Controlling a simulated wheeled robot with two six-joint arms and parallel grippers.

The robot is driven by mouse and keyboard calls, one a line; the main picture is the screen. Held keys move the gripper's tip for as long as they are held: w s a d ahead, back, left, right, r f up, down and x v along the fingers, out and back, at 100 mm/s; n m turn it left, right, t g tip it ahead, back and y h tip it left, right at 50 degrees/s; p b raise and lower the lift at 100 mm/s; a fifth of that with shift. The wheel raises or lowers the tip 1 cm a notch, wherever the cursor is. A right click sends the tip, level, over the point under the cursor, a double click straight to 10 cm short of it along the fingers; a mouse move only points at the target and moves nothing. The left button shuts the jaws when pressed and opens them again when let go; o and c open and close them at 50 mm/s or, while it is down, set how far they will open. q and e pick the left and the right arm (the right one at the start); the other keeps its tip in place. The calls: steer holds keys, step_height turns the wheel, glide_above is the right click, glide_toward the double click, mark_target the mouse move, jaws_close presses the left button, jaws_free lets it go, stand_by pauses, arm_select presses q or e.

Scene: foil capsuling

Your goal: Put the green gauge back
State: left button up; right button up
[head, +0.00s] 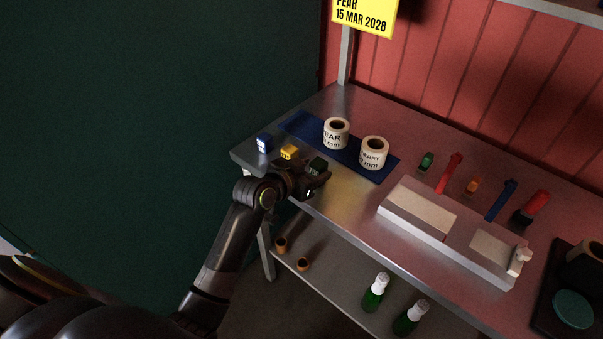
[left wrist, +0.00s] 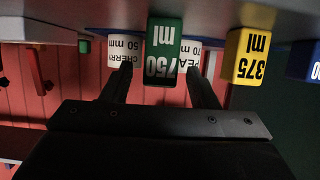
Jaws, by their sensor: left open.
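The green gauge (head: 318,165), a small block marked 750 ml, stands on the metal table near its front edge. It also shows in the left wrist view (left wrist: 162,52), where the picture is upside down. My left gripper (head: 311,185) is at the table's front edge, right by the gauge. In the left wrist view its open fingers (left wrist: 160,66) point toward the gauge, one to each side, with gaps showing. The yellow 375 ml gauge (head: 289,152) and the blue gauge (head: 263,143) stand to its left in the head view. My right gripper is out of view.
Two label rolls, pear (head: 336,132) and cherry (head: 374,152), stand on a blue mat (head: 300,124) behind the gauges. A pale fixture (head: 440,235) and several coloured tools lie to the right. Green bottles (head: 374,293) stand on the lower shelf. A yellow sign (head: 363,15) hangs above.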

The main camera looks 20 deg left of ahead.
arm_select(q)
steer(key=v, duration=1.2)
steer(key=shift+b, duration=0.45)
steer(key=shift+w, duration=0.1)
steer(key=a+f+n+g+y, duration=0.2)
steer(key=a+f, duration=0.1)
steer(key=f, duration=0.7)
steer(key=a+f+n+g+y, duration=0.1)
steer(key=a+f, duration=0.2)
steer(key=f, duration=0.6)
steer(key=s+a+f+n+g+y, duration=0.15)
steer(key=s+f, duration=0.25)
steer(key=f, duration=0.4)
steer(key=s+a+f+g, duration=0.15)
steer(key=s+f, duration=0.25)
steer(key=f, duration=0.4)
steer(key=s+f+g, duration=0.2)
steer(key=s+f, duration=0.4)
steer(key=s, duration=0.5)
steer(key=s+f+g, duration=0.1)
steer(key=s+f, duration=0.6)
steer(key=s, duration=0.4)
steer(key=s+f+g+y, duration=0.1)
steer(key=s+f+g, duration=0.1)
steer(key=s+f, duration=0.5)
steer(key=s, duration=0.3)
steer(key=shift+s+g, duration=0.3)
steer(key=shift+s, duration=0.1)
steer(key=shift+d, duration=0.1)
